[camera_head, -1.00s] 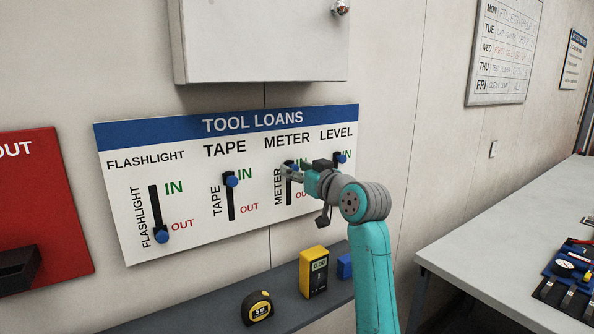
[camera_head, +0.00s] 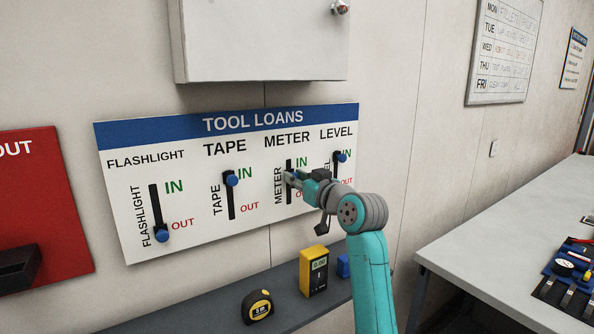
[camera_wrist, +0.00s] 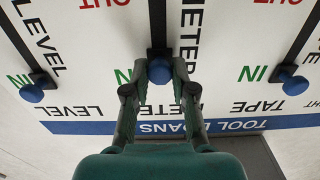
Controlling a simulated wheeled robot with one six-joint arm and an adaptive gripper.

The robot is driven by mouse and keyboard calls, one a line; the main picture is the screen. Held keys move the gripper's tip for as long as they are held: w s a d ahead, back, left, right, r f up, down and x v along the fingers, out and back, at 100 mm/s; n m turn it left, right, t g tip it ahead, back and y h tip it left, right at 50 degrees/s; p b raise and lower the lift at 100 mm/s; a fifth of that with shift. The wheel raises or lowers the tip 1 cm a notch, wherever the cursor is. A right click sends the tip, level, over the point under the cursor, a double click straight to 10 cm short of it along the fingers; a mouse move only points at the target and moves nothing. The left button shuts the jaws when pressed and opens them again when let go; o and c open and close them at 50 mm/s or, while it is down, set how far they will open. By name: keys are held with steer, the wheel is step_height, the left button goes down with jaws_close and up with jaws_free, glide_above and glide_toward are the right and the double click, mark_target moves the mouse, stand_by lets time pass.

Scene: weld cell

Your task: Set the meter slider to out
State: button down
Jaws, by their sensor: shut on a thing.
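The TOOL LOANS board (camera_head: 130,215) hangs on the wall with four-way lettered slots: FLASHLIGHT, TAPE, METER and LEVEL. The blue meter knob (camera_wrist: 159,71) sits in its black vertical slot (camera_head: 289,163), a little below the IN label and above OUT. In the wrist view, which shows the board upside down, the fingers of my gripper (camera_wrist: 159,76) are closed around the knob, one on each side.
The tape knob (camera_head: 232,180) and level knob (camera_head: 341,157) are at IN; the flashlight knob (camera_head: 162,236) is at OUT. Below, a shelf (camera_head: 225,312) holds a yellow meter (camera_head: 314,271) and a tape measure (camera_head: 257,306). A cabinet (camera_head: 260,45) hangs above.

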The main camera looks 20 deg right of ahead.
step_height(320, 180, down, 2)
steer(key=shift+f, duration=0.2)
steer(key=c, duration=1)
jaws_free()
steer(key=shift+o, duration=0.2)
steer(key=v, duration=1.2)
